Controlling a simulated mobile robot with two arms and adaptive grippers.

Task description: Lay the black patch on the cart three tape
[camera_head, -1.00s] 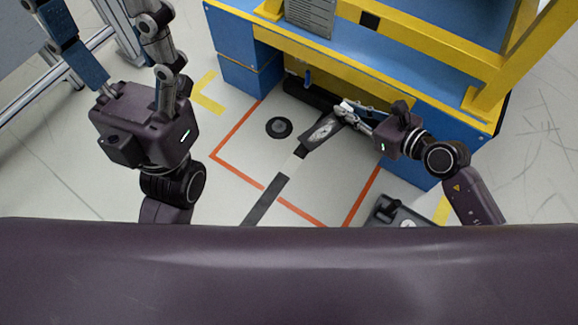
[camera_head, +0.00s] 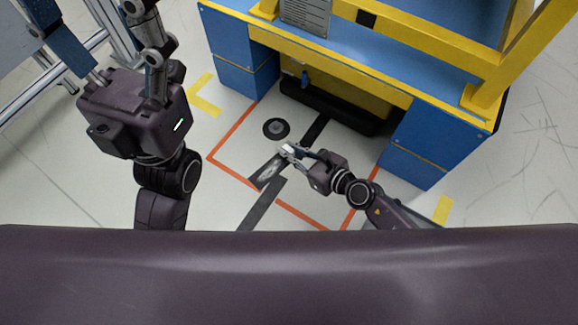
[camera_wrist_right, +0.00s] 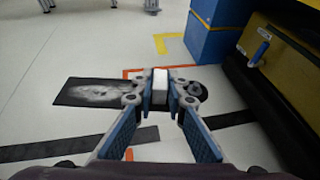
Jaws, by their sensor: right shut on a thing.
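The black patch (camera_head: 268,169) is a dark rectangle with a pale worn mark, just left of the floor tape. It also shows in the right wrist view (camera_wrist_right: 88,93), extending left from my fingertips. My right gripper (camera_head: 288,150) is shut at its right end, with a pale block (camera_wrist_right: 160,79) between the fingertips. The dark tape shows as a near piece (camera_head: 262,204) and a far piece (camera_head: 317,128) with a pale gap between. I cannot tell whether the patch touches the floor.
An orange outline (camera_head: 233,130) surrounds this floor area. A round black disc (camera_head: 276,129) lies beyond the patch. The blue and yellow workbench (camera_head: 424,147) stands at the right, with a long black bar (camera_head: 340,114) under it.

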